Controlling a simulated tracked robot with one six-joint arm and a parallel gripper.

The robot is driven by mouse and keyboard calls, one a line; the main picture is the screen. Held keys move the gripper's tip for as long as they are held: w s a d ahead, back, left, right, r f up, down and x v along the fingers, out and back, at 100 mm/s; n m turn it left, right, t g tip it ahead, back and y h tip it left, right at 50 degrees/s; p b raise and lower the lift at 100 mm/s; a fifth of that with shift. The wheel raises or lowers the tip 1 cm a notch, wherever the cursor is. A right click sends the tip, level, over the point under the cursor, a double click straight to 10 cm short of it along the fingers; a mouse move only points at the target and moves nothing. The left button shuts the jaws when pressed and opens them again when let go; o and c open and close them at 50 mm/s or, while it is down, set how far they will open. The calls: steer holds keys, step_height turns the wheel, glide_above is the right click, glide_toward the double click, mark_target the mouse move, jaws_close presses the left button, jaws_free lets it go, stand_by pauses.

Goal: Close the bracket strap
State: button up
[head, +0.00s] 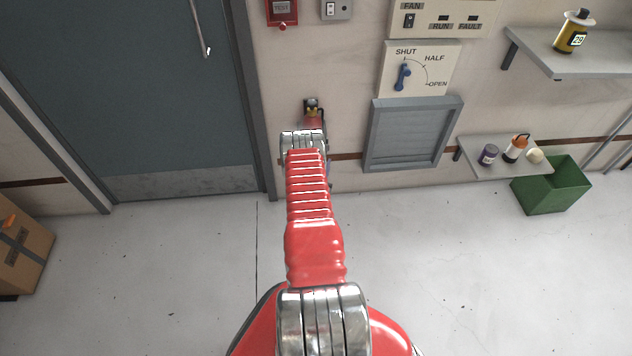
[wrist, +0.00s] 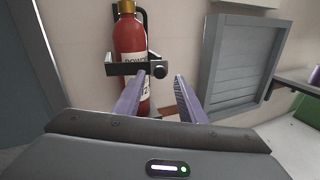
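A red fire extinguisher (wrist: 129,38) with a pale label stands upright against the wall in the wrist view. I cannot tell whether the strap is latched. My gripper (wrist: 160,76) is open and empty, its two purple fingers apart, pointing toward the strap's right end and the knob. The left fingertip overlaps the strap in the picture; contact is unclear. In the head view only the extinguisher's top (head: 313,118) shows; my arm hides the gripper and strap.
A grey louvred vent (head: 413,135) is on the wall right of the extinguisher, below a damper dial (head: 418,70). A blue-grey door (head: 130,90) is to the left. A low shelf (head: 500,165) with small containers and a green bin (head: 552,187) are right.

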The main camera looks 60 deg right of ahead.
steer(key=v, duration=1)
steer(key=shift+c, duration=0.3)
